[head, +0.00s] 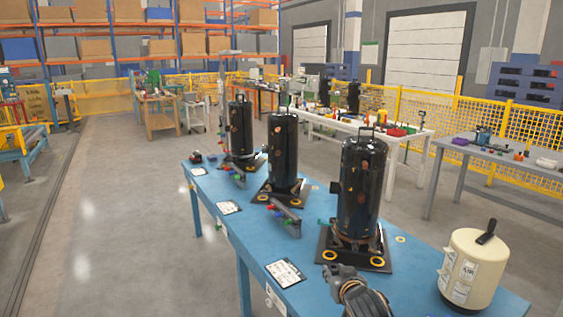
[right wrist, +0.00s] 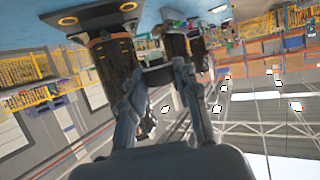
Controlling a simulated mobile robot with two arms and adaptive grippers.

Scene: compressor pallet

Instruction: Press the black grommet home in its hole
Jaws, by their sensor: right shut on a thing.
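My right gripper (head: 340,272) is low over the blue table, just in front of the nearest black compressor (head: 360,185). In the right wrist view my gripper (right wrist: 158,75) is shut on a small dark piece between its fingertips, which looks like the black grommet; its outline is hard to make out. The compressor stands upright on a black base plate (head: 350,251). Two yellow-ringed spots show at the plate's front corners, left (head: 329,255) and right (head: 377,261). They also show in the right wrist view, near the top left (right wrist: 67,20). My left gripper is out of view.
The blue table (head: 252,243) also holds two more compressors (head: 283,150) (head: 240,130) in a row behind. A cream canister (head: 473,270) stands at the right end. A white label card (head: 285,273) lies left of my gripper, and a grey bracket-like part (head: 286,222) lies beyond.

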